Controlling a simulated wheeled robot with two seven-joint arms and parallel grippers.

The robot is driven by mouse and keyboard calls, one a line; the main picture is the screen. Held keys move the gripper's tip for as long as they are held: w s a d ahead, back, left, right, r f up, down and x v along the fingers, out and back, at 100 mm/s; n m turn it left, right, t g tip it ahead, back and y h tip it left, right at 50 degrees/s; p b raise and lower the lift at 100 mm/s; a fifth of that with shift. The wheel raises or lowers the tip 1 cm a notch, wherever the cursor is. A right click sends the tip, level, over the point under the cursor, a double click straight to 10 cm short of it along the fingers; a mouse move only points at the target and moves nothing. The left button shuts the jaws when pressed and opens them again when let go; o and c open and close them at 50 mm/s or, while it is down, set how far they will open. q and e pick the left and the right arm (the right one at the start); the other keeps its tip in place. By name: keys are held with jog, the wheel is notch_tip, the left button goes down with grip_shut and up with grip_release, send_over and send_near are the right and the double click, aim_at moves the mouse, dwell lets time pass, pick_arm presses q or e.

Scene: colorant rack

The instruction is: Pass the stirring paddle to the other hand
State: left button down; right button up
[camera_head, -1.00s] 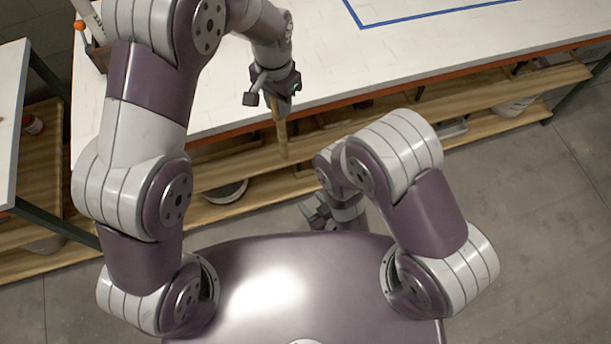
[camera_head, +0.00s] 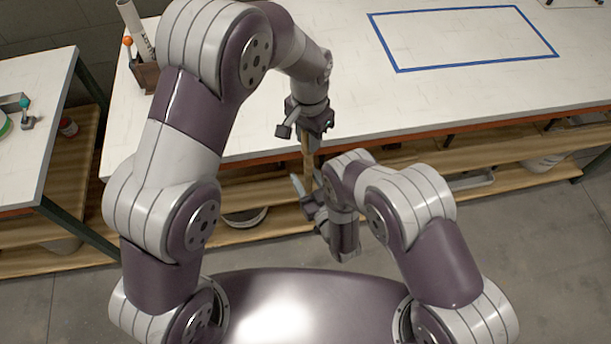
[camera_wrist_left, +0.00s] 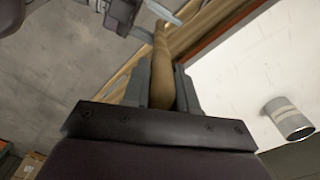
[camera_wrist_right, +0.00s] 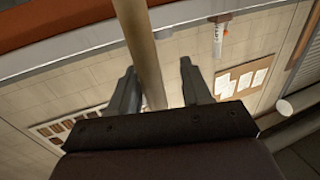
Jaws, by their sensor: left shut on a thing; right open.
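The stirring paddle (camera_head: 308,160) is a long tan wooden stick, hanging roughly upright below my left gripper (camera_head: 309,136). In the left wrist view, the left fingers are shut on the paddle (camera_wrist_left: 161,72), one on each side. My right gripper (camera_head: 304,196) is open, just below the left one and close to the paddle's lower part. In the right wrist view, the paddle (camera_wrist_right: 141,48) runs between the spread right fingers (camera_wrist_right: 160,85), nearer the left finger. I cannot tell whether it touches them. The paddle's lower end is hidden in the head view.
The white worktable (camera_head: 350,110) lies beyond the grippers, with a blue taped rectangle (camera_head: 460,66) and a brown holder (camera_head: 145,77) at its left. Wooden shelves (camera_head: 400,170) run under it. A second white table (camera_head: 35,150) stands at the left.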

jog(key=shift+w+a, duration=0.15)
jog(key=shift+w, duration=0.1)
